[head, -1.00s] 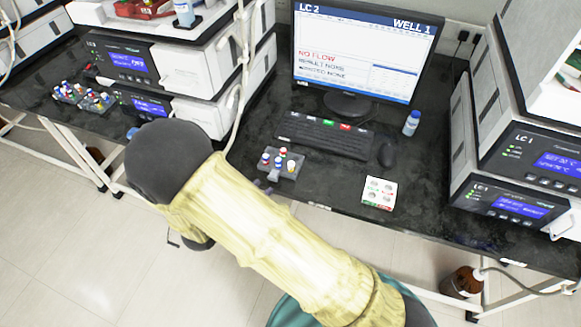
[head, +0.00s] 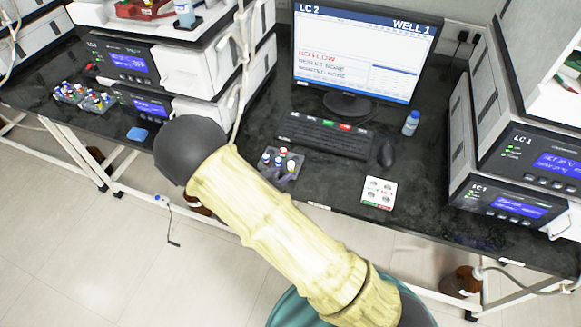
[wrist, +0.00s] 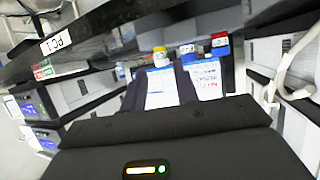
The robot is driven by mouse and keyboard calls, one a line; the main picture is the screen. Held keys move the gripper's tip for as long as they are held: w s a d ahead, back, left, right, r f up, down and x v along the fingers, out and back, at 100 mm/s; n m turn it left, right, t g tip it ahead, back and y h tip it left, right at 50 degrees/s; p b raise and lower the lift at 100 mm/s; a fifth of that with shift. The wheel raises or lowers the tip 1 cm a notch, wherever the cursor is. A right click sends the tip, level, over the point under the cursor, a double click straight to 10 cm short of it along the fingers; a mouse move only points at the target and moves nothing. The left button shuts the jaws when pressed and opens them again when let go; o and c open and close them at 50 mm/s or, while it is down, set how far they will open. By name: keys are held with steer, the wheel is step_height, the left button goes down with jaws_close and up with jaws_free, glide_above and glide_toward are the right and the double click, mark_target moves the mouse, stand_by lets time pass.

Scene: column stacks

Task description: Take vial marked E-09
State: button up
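A small grey rack (head: 296,157) with several capped vials stands on the black bench left of centre, in front of the keyboard.
A keyboard (head: 325,137) and monitor (head: 362,55) stand behind the rack. A mouse (head: 387,152), a blue-capped bottle (head: 411,122) and a white card with buttons (head: 379,192) are to the right. More vials (head: 84,96) stand at the far left. Instrument stacks flank the workspace.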

mark_target(289, 167)
steer(key=x, duration=0.4)
steer(key=shift+w+d+p, duration=0.15)
steer(key=shift+w+p, duration=0.15)
steer(key=shift+w, duration=0.1)
steer(key=shift+c, duration=0.4)
steer(key=c, duration=0.5)
